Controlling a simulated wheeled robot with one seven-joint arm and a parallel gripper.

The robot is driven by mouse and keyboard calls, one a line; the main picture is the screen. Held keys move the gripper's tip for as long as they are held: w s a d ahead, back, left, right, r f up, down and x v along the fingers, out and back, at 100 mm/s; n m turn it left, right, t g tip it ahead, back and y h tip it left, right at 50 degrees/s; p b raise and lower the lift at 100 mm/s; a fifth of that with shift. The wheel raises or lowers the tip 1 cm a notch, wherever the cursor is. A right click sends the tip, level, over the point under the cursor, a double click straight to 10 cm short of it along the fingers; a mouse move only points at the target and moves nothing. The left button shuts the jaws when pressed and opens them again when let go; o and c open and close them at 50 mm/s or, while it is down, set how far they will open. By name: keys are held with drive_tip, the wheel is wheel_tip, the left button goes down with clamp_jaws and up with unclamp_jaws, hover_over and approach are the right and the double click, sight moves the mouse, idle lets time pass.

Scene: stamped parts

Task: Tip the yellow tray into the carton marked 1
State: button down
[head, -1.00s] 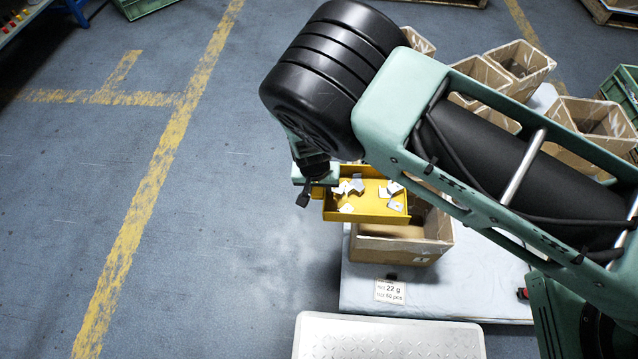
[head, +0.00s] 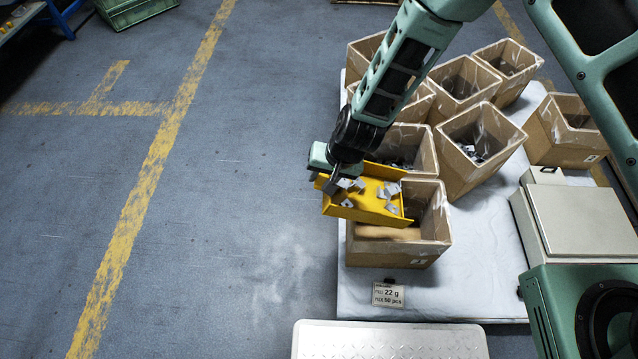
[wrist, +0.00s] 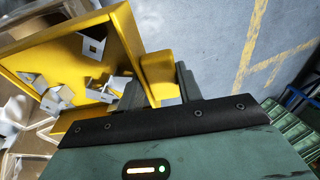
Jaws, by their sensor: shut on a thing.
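The yellow tray (head: 350,211) holds several small grey metal parts (head: 390,190). It hangs over the left part of the nearest carton (head: 385,255), with its right end lower. That carton has a small mark low on its front face, too small to read surely. A brown piece shows inside its opening. My gripper (head: 333,186) is shut on the tray's left end. In the wrist view, my gripper (wrist: 158,88) has its fingers either side of a yellow tab (wrist: 157,68) on the tray, and the parts (wrist: 55,95) lie inside the tray.
Several other open cartons (head: 480,150) stand behind and to the right on the pale platform (head: 470,285). A placard (head: 388,294) reading 22 g and 50 pcs stands in front. A metal step (head: 390,340) is nearest.

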drive_tip(key=shift+w+d+r+y+b, duration=0.1)
drive_tip(key=shift+d+r+y+b, duration=0.55)
drive_tip(key=shift+r+b, duration=0.3)
drive_tip(key=shift+d+r+y+b, duration=0.45)
drive_tip(key=shift+d+r+b, duration=0.1)
drive_tip(key=shift+d+r, duration=0.4)
drive_tip(key=d+r+y, duration=0.4)
drive_tip(key=d+r, duration=0.1)
drive_tip(key=d, duration=0.1)
drive_tip(key=shift+r+b, duration=0.25)
drive_tip(key=shift+b, duration=0.2)
drive_tip(key=a+f+h+p, duration=0.1)
drive_tip(key=a+f, duration=0.1)
drive_tip(key=a+f+h+p, duration=0.1)
drive_tip(key=a+f+h, duration=0.1)
drive_tip(key=a+f+h+p, duration=0.1)
drive_tip(key=a, duration=0.2)
drive_tip(key=shift+f, duration=0.4)
drive_tip(key=shift+a+f+h+p, duration=0.4)
drive_tip(key=shift+a+f+h, duration=0.2)
drive_tip(key=shift+f, duration=0.2)
